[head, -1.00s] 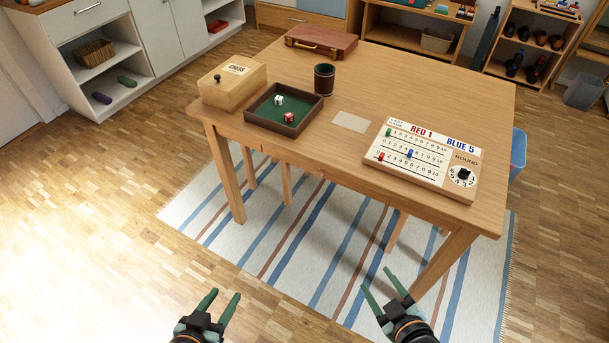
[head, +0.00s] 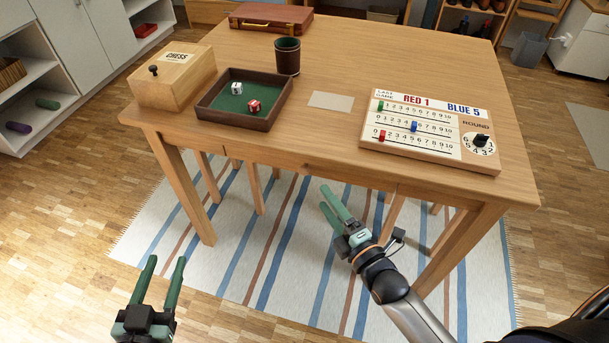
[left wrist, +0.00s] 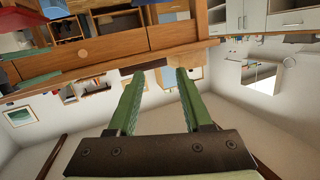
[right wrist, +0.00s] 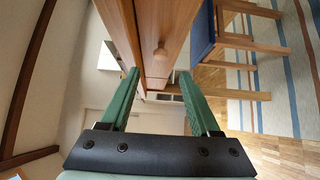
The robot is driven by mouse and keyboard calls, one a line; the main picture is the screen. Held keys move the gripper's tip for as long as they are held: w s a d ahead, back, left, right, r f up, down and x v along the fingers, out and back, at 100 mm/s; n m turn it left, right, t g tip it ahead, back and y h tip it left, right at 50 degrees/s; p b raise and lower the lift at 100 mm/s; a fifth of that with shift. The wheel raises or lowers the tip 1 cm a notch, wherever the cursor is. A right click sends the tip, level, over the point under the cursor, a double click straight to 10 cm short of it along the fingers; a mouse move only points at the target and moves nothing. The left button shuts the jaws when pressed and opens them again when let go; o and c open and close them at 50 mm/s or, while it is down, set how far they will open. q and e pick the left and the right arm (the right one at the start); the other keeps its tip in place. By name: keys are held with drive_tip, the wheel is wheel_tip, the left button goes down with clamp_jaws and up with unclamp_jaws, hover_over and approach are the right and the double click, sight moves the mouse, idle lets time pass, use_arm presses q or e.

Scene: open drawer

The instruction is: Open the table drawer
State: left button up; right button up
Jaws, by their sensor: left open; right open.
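The wooden table (head: 345,70) has a drawer front (head: 275,160) set in its near apron, and the drawer looks shut. A small round wooden knob (right wrist: 160,50) shows in the right wrist view, just beyond and between my right fingertips. My right gripper (head: 323,196) is open and empty, close in front of the apron and a little below the table edge in the head view. It does not appear to touch the knob. My left gripper (head: 167,259) is open and empty, low in front of the table's left side.
On the table stand a chess box (head: 172,82), a dice tray (head: 210,110), a dark cup (head: 288,58), a brown case (head: 270,20) and a scoreboard (head: 375,140). A striped rug (head: 225,265) lies underneath. Floor to the left is clear.

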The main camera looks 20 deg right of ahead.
sight(305, 173)
drive_tip(key=w, duration=0.3)
drive_tip(key=w+a+b, duration=0.1)
drive_tip(key=w, duration=0.1)
drive_tip(key=w+b, duration=0.1)
drive_tip(key=w, duration=0.2)
drive_tip(key=shift+w+a+f, duration=0.1)
drive_tip(key=shift+w+a, duration=0.2)
drive_tip(key=shift+a, duration=0.1)
use_arm(q)
wheel_tip(305, 173, up, 13)
drive_tip(key=m+t+h, duration=0.2)
drive_tip(key=t+h, duration=0.1)
drive_tip(key=t, duration=0.2)
drive_tip(key=shift+s+d+f+m, duration=0.15)
drive_tip(key=shift+d+m, duration=0.2)
drive_tip(key=shift+m, duration=0.05)
use_arm(e)
drive_tip(key=shift+w, duration=0.4)
drive_tip(key=shift+c, duration=0.3)
clamp_jaws()
